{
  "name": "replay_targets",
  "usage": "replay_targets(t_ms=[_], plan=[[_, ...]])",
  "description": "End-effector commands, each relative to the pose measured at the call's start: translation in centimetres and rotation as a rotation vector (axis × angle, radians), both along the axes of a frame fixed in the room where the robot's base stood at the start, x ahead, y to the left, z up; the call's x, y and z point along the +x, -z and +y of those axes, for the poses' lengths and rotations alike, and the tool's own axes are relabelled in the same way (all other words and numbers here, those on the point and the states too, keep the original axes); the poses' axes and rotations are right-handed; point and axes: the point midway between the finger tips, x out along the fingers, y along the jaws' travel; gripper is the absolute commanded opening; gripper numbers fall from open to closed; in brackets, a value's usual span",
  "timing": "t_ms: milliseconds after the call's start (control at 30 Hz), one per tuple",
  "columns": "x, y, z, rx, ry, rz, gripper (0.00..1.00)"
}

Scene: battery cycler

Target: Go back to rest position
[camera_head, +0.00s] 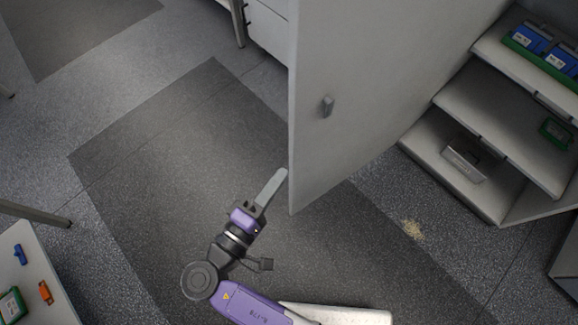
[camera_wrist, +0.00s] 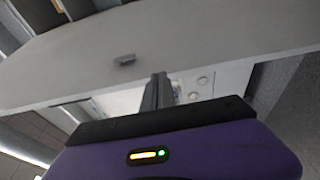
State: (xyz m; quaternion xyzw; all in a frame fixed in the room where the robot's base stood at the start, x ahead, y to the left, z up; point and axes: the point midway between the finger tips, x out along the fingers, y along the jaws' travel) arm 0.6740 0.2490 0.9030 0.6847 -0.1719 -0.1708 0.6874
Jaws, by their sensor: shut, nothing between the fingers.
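My gripper (camera_head: 272,187) is shut and empty in the head view. Its fingers point up and to the right, with the tips close to the lower left edge of an open grey cabinet door (camera_head: 375,90). I cannot tell whether they touch it. In the wrist view the closed fingers (camera_wrist: 158,88) stand upright in front of the door (camera_wrist: 190,50), which spans the upper picture. The door's small handle (camera_head: 327,106) also shows in the wrist view (camera_wrist: 124,59).
The open cabinet's shelves (camera_head: 500,120) at right hold blue and green battery trays (camera_head: 545,50), a green item (camera_head: 556,132) and a metal box (camera_head: 463,160). A table (camera_head: 45,300) with small blue and orange parts stands at lower left. The dark floor mat (camera_head: 170,150) left of my arm is clear.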

Motion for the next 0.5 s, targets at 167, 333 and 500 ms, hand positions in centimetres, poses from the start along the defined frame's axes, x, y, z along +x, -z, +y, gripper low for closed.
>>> replay_targets(t_ms=[167, 333, 500], plan=[[-2.5, 0.1, 1.3, 0.002, -0.005, -0.001, 0.00], [-3.6, -0.1, 1.8, 0.001, -0.006, -0.002, 0.00], [-3.8, -0.1, 1.9, 0.001, -0.005, -0.002, 0.00]])
